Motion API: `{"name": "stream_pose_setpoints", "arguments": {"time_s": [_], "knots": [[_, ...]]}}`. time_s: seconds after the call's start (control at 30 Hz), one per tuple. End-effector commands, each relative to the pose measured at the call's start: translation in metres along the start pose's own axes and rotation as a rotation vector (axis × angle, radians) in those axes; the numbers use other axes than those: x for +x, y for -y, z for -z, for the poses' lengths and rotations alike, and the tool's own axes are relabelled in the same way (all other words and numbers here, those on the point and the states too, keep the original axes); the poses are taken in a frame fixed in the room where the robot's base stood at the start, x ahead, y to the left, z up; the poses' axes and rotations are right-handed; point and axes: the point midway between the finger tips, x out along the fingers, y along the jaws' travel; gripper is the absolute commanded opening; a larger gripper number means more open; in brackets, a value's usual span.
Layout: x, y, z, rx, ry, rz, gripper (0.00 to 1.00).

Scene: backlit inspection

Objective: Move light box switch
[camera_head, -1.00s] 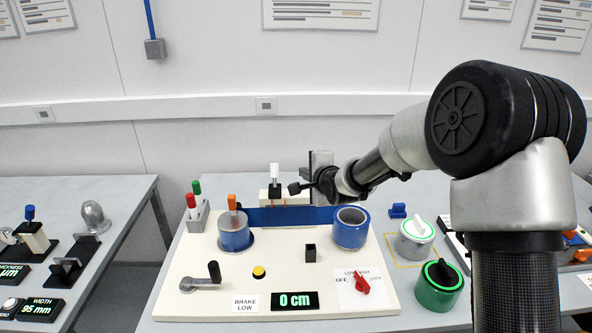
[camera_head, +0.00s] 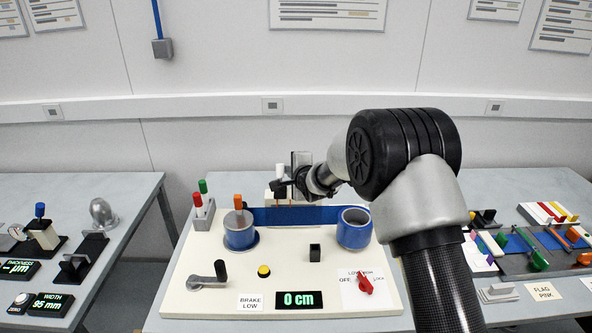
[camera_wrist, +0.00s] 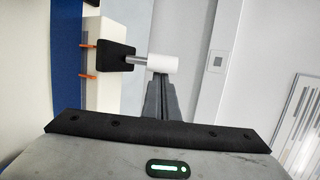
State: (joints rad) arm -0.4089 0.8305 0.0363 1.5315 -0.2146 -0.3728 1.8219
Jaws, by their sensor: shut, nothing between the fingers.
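The light box switch is a white cylindrical knob (camera_wrist: 163,64) on a short metal rod with a black base (camera_wrist: 115,62). It is mounted on a cream box (camera_wrist: 101,92) behind the blue strip. My gripper is shut and empty. In the wrist view my fingertips (camera_wrist: 160,76) lie right at the knob's lower edge. I cannot tell whether they touch it.
A blue strip (camera_head: 290,216) runs between two blue rolls on the cream panel (camera_head: 215,292). A holder with red and green markers (camera_head: 203,213) stands left of the box. A red rotary switch (camera_head: 365,283), a crank and a display are at the front.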

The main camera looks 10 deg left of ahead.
Motion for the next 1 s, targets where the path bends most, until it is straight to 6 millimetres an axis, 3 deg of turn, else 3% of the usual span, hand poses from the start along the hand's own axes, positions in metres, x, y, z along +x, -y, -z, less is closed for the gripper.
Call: {"name": "stream_pose_setpoints", "arguments": {"time_s": [1.0], "knots": [[-0.0047, -0.0041, -0.0023, -0.021, 0.001, 0.086, 0.00]]}}
